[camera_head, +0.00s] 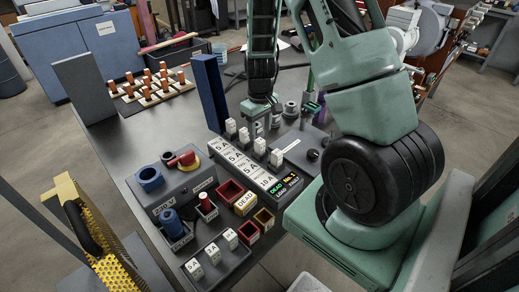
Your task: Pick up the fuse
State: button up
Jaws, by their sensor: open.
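Several small white fuses are in view. Three stand in a grey tray (217,262) at the front: a left fuse (193,268), a middle fuse (213,253) and a right fuse (230,238). More white fuse-like pieces stand in a row on the grey fuse panel (290,146), such as a back one (231,126) and a front one (276,157). Labels with amp ratings run beside that row. My gripper (262,122) points down behind the row, open; I see nothing held. Its fingertips are small and partly unclear.
A tall blue panel (209,90) stands left of my gripper. A grey box with a red switch (183,159) and a blue plug (172,224) are left. Small bins (230,192) sit in front of the fuse panel.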

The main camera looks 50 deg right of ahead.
aim_at(260, 140)
jog(key=shift+s+a+f, duration=0.1)
jog(key=shift+a+f, duration=0.05)
jog(key=shift+f, duration=1.3)
jog(key=shift+s+a+f, duration=0.1)
jog(key=shift+f, duration=1.3)
jog(key=c, duration=1.1)
